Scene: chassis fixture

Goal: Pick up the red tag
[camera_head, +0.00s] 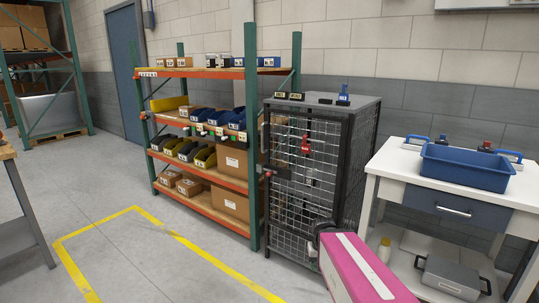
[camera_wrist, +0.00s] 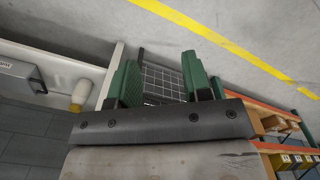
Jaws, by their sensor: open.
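A red tag (camera_head: 306,147) hangs high on the mesh front of a dark wire cage (camera_head: 346,165). A smaller red item (camera_head: 268,174) shows at the cage's left edge; I cannot tell what it is. My gripper (camera_wrist: 168,82) is open in the wrist view, its two green fingers apart with nothing between them. Part of the cage mesh (camera_wrist: 163,82) shows beyond the fingers. The red tag is not seen in the wrist view. In the head view my pink arm rises in front of the cage's lower right, and my fingers cannot be made out there.
A shelf rack with several bins (camera_head: 205,72) stands left of the cage. A white workbench (camera_head: 391,160) with a blue tray (camera_head: 466,168) stands on the right. Small items, including a blue one (camera_head: 343,94), sit on the cage top. Floor with yellow lines (camera_head: 205,252) is clear in front.

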